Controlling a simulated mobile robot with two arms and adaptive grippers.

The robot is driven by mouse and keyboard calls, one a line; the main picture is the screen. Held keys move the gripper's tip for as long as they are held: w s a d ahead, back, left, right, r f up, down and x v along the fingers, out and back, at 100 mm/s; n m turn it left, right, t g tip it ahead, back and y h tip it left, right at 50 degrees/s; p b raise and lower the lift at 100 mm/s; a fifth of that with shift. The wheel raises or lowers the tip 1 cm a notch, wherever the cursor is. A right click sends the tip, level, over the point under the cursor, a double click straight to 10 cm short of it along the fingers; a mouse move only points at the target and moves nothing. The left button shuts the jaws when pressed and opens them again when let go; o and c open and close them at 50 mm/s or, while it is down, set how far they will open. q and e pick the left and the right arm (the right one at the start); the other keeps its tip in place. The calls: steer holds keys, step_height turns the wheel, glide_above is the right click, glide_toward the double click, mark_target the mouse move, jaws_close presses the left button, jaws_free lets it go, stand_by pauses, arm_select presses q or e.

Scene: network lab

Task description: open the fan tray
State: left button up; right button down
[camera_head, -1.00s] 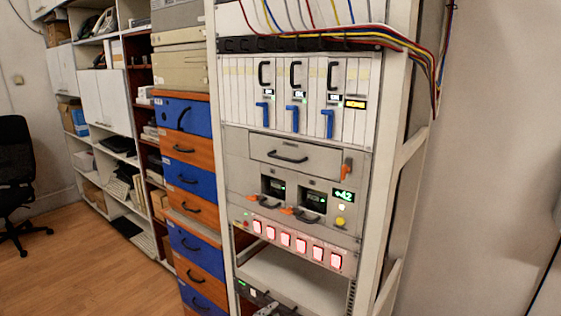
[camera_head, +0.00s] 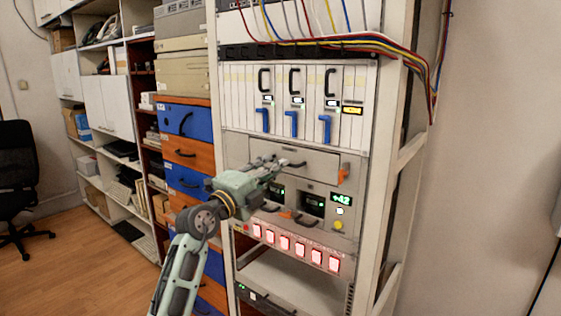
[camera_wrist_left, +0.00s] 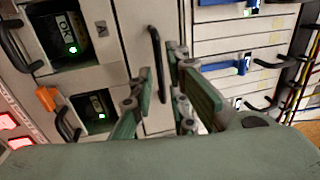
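The fan tray looks to be the wide grey drawer front (camera_head: 321,164) in the middle of the rack, and it sits flush. Its dark bar handle (camera_head: 297,164) is partly covered by my left gripper (camera_head: 280,165). An orange latch (camera_head: 343,173) is at the drawer's right end. In the left wrist view the handle (camera_wrist_left: 156,62) stands upright in the picture, in front of the grey panel (camera_wrist_left: 133,35). My left gripper (camera_wrist_left: 160,68) is open there, with the handle lined up between its fingertips. I cannot tell whether they touch. My right gripper is out of view.
Below the drawer are two modules with green displays (camera_head: 312,203) and a row of lit red switches (camera_head: 286,243). Above are cards with blue levers (camera_head: 291,124). Coloured cables (camera_head: 430,75) hang at the rack's right. Blue and orange drawers (camera_head: 186,120) stand to the left.

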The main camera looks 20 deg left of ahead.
mark_target(308, 151)
arm_select(q)
steer(key=shift+x, duration=1.95)
jaws_close()
steer(key=shift+f, duration=0.1)
